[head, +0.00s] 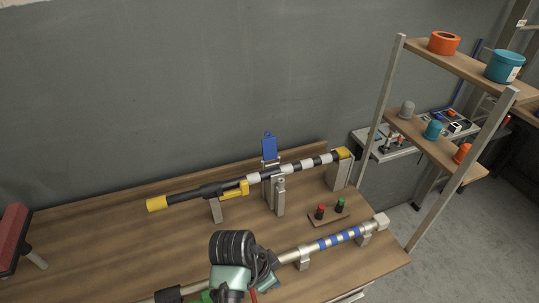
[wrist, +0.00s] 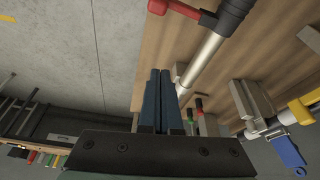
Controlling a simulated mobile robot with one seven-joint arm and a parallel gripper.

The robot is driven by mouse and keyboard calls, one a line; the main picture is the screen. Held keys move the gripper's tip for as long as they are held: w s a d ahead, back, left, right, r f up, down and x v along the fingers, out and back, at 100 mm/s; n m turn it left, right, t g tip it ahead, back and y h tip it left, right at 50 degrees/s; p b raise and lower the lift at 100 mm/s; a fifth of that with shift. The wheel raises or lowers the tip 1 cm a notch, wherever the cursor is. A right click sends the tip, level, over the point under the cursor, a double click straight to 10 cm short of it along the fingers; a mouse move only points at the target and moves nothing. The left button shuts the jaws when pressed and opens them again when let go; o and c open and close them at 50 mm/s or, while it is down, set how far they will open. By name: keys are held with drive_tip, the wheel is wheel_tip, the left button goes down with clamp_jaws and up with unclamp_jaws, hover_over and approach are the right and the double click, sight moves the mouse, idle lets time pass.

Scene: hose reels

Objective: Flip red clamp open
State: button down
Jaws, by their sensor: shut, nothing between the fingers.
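The red clamp (wrist: 178,7) shows at the top edge of the wrist view, partly cut off, beside the dark section of a silver pipe (wrist: 206,58). Its lever sticks out to the left; I cannot tell its full pose. My gripper (wrist: 160,73) is shut and empty, its two dark blue fingers side by side. The fingertips lie below the red clamp in the picture, apart from it, and left of the pipe. In the head view my arm hides the middle of this front pipe (head: 335,239), and only a small red bit (head: 252,295) shows beside the arm.
A second pipe with black and white bands (head: 300,165) and an upright blue clamp (head: 270,147) stands behind on brackets. Red and green buttons (head: 328,210) sit between the pipes. A shelf (head: 440,140) stands right. The left bench top (head: 90,245) is mostly clear.

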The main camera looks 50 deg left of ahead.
drive_tip(key=shift+v, duration=1.25)
drive_tip(key=shift+w+a, duration=0.1)
drive_tip(key=w+r+t+y+b, duration=0.25)
drive_tip(key=w+r+t, duration=0.25)
drive_tip(key=w+r, duration=0.65)
drive_tip(key=w+d+r+t+y+b, duration=0.1)
drive_tip(key=w+d+r+t, duration=0.25)
drive_tip(key=r, duration=0.45)
drive_tip(key=w+d+r+t+y, duration=0.1)
drive_tip(key=w+d+r+t, duration=0.15)
drive_tip(key=w+r, duration=0.4)
drive_tip(key=s+d+r+n+t+b, duration=0.1)
drive_tip(key=s+d+r+t, duration=0.15)
drive_tip(key=d+r, duration=0.45)
drive_tip(key=s+d+r+t+b, duration=0.1)
drive_tip(key=d+r+t, duration=0.3)
drive_tip(key=r, duration=0.7)
drive_tip(key=s+d+r+t+h, duration=0.4)
drive_tip(key=s+d+r+t, duration=0.2)
drive_tip(key=s+d+r, duration=0.3)
wheel_tip(320, 180, up, 4)
drive_tip(key=shift+s+f+b, duration=0.25)
drive_tip(key=shift+s+b, duration=0.05)
drive_tip(key=shift+s, duration=0.15)
